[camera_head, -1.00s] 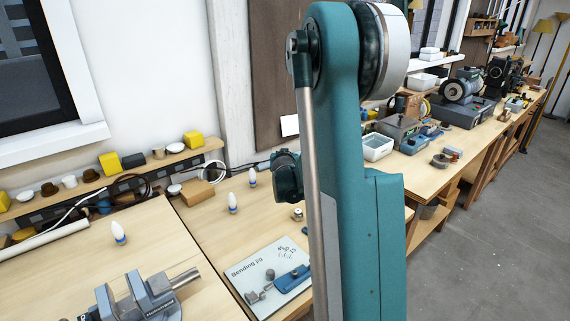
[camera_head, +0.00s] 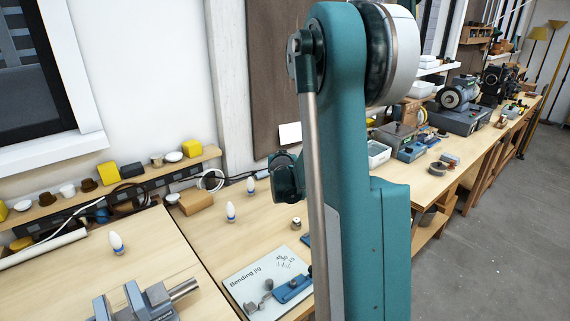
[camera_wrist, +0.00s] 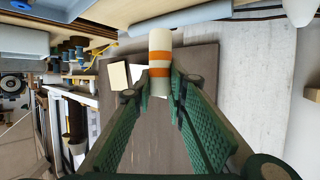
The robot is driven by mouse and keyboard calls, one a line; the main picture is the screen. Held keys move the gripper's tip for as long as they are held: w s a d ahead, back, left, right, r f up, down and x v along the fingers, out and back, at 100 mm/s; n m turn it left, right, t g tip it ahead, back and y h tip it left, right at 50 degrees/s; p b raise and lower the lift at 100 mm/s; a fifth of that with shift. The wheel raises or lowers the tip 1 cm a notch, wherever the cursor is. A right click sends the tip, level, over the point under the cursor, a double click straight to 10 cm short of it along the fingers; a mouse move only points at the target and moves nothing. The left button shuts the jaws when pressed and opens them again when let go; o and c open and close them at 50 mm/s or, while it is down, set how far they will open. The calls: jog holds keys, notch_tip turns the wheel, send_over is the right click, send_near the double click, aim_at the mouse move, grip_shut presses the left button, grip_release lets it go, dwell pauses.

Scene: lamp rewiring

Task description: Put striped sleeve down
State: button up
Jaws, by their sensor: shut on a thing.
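The striped sleeve (camera_wrist: 160,52) is a white cylinder with orange bands. It shows in the wrist view, where my gripper (camera_wrist: 161,84) is shut on it. The green fingers close on its near end and its far end sticks out beyond the fingertips. A brown board with a pale card fills the view behind it. In the head view my arm blocks the sight of the sleeve and the gripper tips, so the height over the bench cannot be told.
The bench holds a vise (camera_head: 137,303), a bending jig plate (camera_head: 240,284) and several upright bulbs (camera_head: 116,243). A narrow shelf with small parts (camera_head: 109,174) runs along the wall. Bare wood (camera_head: 175,236) lies between the vise and the shelf.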

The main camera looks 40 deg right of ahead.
jog(key=shift+s, duration=0.1)
jog(key=s+a+n+y, duration=0.1)
jog(key=s+a, duration=0.1)
jog(key=s, duration=0.9)
jog(key=s+a+t+b, duration=0.1)
jog(key=s+a, duration=0.1)
jog(key=s, duration=0.9)
jog(key=shift+s+a+r+n+y, duration=0.15)
jog(key=shift+s+a+n+y, duration=0.05)
jog(key=shift+s+n+y, duration=0.2)
jog(key=shift+f+b, duration=1.05)
jog(key=shift+f, duration=1.9)
jog(key=shift+f+b, duration=0.7)
jog(key=shift+f, duration=1.4)
jog(key=shift+f, duration=0.1)
